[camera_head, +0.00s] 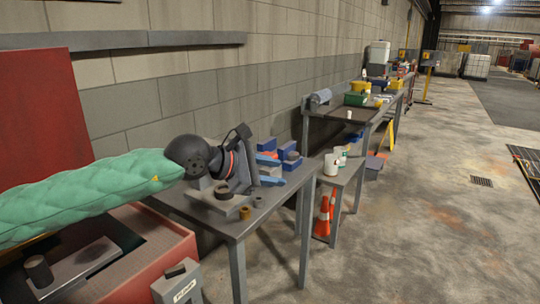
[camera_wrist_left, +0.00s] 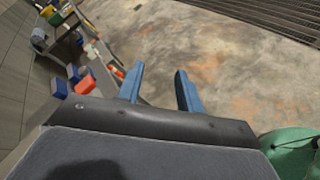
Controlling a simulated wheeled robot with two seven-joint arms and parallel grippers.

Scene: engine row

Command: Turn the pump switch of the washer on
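The red washer stands at the lower left of the head view, with its red lid (camera_head: 35,120) raised and its red rim (camera_head: 150,265) in front. A grey box (camera_head: 178,288) labelled PUMP sits at the washer's front right corner. A dark switch (camera_head: 176,270) is on top of it; I cannot tell its setting. My left gripper (camera_head: 274,170) is above the grey table, beyond and right of the pump box, well apart from it. Its two blue fingers are spread and empty, as the left wrist view (camera_wrist_left: 160,75) also shows. My right gripper is not in view.
A grey table (camera_head: 232,228) beside the washer holds a grey block, small rings and blue bins (camera_head: 288,157). A small stand (camera_head: 342,178) with cans, orange cones (camera_head: 323,217) and another table (camera_head: 340,120) lie beyond. Concrete floor is open on the right.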

